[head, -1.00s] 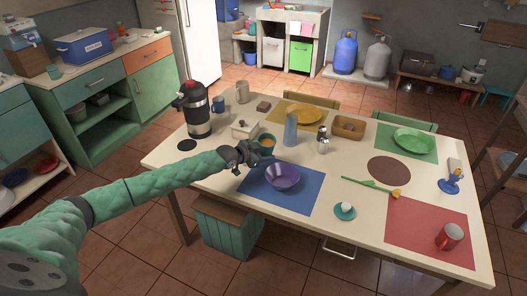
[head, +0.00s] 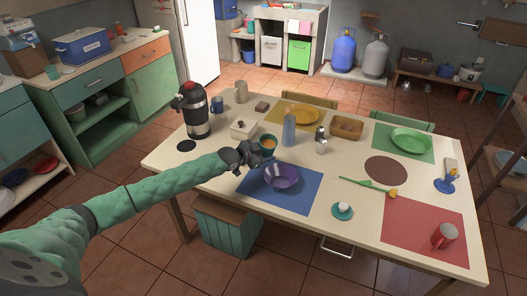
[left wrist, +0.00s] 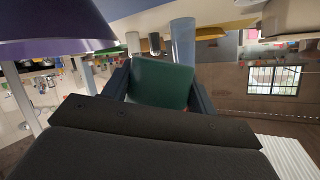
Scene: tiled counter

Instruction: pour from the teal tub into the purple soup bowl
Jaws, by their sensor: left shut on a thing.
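The teal tub (head: 267,142) has something orange inside and looks about upright at the far left side of the purple soup bowl. My left gripper (head: 257,153) is shut on the teal tub, which also shows between the two fingers in the left wrist view (left wrist: 160,84). The purple soup bowl (head: 283,177) sits on the blue placemat (head: 271,202), just to the right of and nearer than the gripper. Its purple side fills the upper left of the left wrist view (left wrist: 50,27). I cannot tell how high the tub is above the table. My right gripper is not in view.
A pale blue tall vase (head: 289,130) and a silver shaker (head: 321,140) stand right of the tub. A white lidded box (head: 243,130) and a black-and-red flask (head: 196,110) stand to its left. A yellow flower (head: 369,188) lies right of the bowl.

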